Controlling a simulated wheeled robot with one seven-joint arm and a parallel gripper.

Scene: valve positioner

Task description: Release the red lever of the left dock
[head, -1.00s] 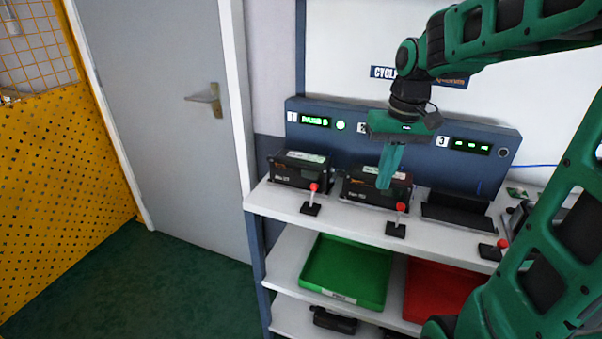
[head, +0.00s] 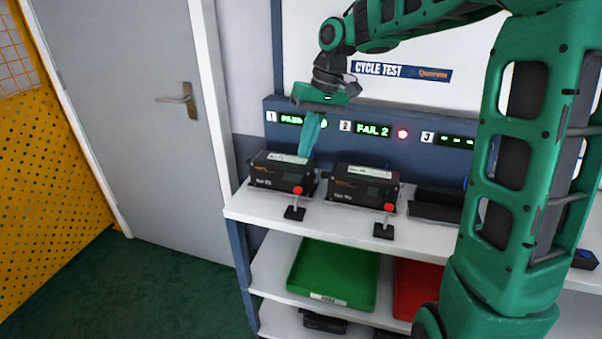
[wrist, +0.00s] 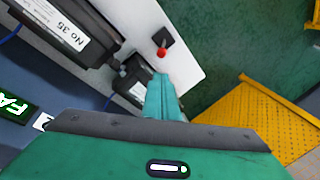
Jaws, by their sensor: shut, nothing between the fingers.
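The left dock is the bay numbered 1. A black device (head: 270,180) with a pale label sits in it. Its red-knobbed lever (head: 297,190) stands roughly upright on a small black base in front, near the shelf's left end. The knob also shows in the wrist view (wrist: 162,53), just beyond my fingertips. My green gripper (head: 308,145) is shut and empty, pointing down above the device's right side, behind the lever. It looks apart from the lever. In the wrist view my fingers (wrist: 161,80) hide part of the shelf and device.
The middle dock holds another black device (head: 360,188), with its own red lever (head: 389,208). The right dock cradle (head: 437,205) looks empty. Green (head: 333,272) and red (head: 413,285) trays lie on the shelf below.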

